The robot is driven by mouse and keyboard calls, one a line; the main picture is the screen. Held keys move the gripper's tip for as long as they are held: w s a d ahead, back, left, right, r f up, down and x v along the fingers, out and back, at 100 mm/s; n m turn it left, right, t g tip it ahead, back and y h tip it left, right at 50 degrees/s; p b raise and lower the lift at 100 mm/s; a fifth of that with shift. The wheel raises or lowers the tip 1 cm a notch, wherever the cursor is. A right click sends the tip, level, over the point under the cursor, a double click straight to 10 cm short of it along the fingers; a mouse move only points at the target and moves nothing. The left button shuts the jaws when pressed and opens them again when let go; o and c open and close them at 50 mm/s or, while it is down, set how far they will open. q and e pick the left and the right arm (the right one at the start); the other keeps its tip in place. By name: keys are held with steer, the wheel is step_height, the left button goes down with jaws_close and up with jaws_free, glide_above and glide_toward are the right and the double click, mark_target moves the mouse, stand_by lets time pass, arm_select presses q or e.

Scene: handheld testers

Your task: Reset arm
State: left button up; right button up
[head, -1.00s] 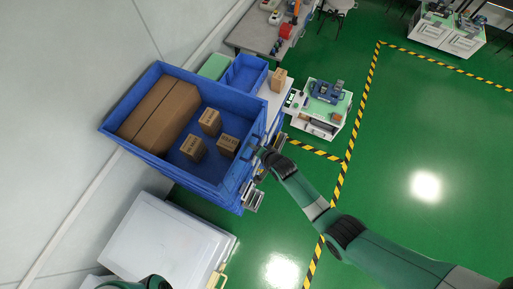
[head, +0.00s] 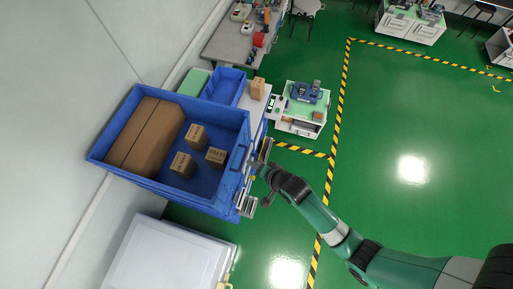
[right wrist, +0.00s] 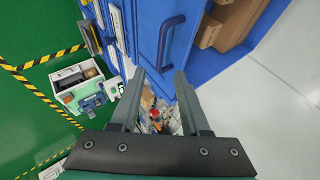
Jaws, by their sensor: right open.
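My right gripper (head: 260,168) is at the right outer side of a large blue crate (head: 238,122) in the head view. In the right wrist view my right gripper (right wrist: 158,100) has its two grey fingers apart, with nothing held between them. The crate's blue wall (right wrist: 150,30) and its handle (right wrist: 171,42) lie just beyond the fingers; I cannot tell whether they touch. My left gripper is not in view.
The crate holds one large carton (head: 146,137) and three small boxes (head: 196,135). A small blue bin (head: 226,87), a white cart (head: 302,118) and a grey workbench (head: 232,42) stand beyond. A white cabinet (head: 165,262) is below. Green floor (head: 420,120) is open at right.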

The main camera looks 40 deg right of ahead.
steer(key=shift+w, duration=0.1)
stand_by(0.3)
steer(key=w+a+r+n+t, duration=0.1)
steer(key=w+r+t, duration=0.3)
steer(key=r, duration=0.9)
steer(key=w+r+t, duration=0.2)
steer(key=w+r, duration=0.4)
steer(key=r, duration=0.7)
steer(key=w+a+r+n+t, duration=0.1)
steer(key=w+r+t, duration=0.25)
steer(key=r, duration=0.95)
steer(key=s+r+n+t+y, duration=0.1)
steer(key=s+r+n+t, duration=0.15)
steer(key=r, duration=0.85)
steer(key=s+r+n+t, duration=0.1)
steer(key=s+r+t, duration=0.2)
steer(key=r, duration=0.7)
steer(key=s+r+n+t+y, duration=0.1)
steer(key=s+r+n+t, duration=0.3)
steer(key=s+r+n, duration=0.6)
step_height(320, 180, down, 50)
steer(key=m+b, duration=0.1)
steer(key=b, duration=4.8)
steer(key=shift+s+r, duration=0.2)
steer(key=shift+r, duration=0.05)
